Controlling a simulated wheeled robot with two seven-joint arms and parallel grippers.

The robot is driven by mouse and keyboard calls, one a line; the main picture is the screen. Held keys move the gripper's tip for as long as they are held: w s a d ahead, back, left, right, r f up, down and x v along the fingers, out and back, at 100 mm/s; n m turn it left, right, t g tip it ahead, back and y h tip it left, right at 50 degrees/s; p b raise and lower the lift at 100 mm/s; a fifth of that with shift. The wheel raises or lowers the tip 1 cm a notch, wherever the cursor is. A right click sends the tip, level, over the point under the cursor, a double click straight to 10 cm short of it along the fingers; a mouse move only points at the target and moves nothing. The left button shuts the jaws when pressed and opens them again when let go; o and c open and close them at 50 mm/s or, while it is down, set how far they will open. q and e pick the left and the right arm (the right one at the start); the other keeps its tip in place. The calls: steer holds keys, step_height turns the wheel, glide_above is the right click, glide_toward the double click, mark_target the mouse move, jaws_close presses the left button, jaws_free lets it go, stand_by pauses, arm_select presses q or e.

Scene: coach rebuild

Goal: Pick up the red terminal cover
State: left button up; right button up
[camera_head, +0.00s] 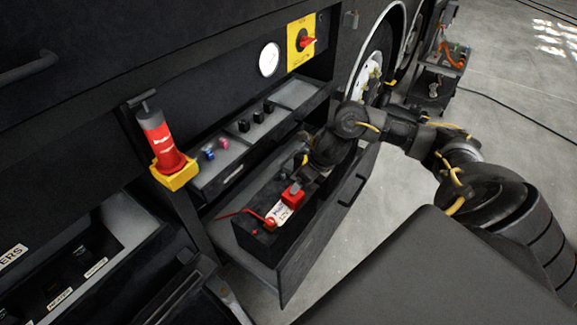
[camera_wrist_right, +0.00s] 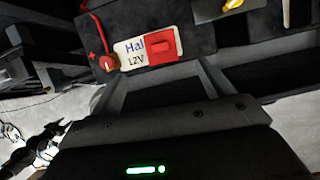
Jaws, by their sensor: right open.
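The red terminal cover (camera_head: 292,196) is a small red block on top of the black battery (camera_head: 262,243), beside its white 12V label (camera_head: 281,212). In the right wrist view the cover (camera_wrist_right: 163,47) sits at the label's right end, just beyond and roughly between the two fingertips. My right gripper (camera_wrist_right: 162,76) is open and empty. In the head view my right arm comes in from the right and its gripper (camera_head: 300,180) is over the battery, close to the cover. Its fingers are partly hidden there. My left gripper is not in view.
The battery stands in a pulled-out dark tray (camera_head: 332,225). A red cable ends at a round red terminal (camera_head: 270,222) near the label. A red cylinder in a yellow holder (camera_head: 175,178) is at left. A panel with small knobs (camera_head: 258,117) lies behind the battery.

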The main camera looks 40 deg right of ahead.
mark_target(293, 196)
steer(key=shift+w+f, duration=0.8)
steer(key=shift+f, duration=0.05)
steer(key=shift+p+x, duration=0.35)
steer(key=shift+x, duration=4.85)
steer(key=shift+s+a, duration=0.1)
steer(key=shift+s, duration=0.1)
steer(key=shift+c, duration=0.4)
steer(key=c, duration=1)
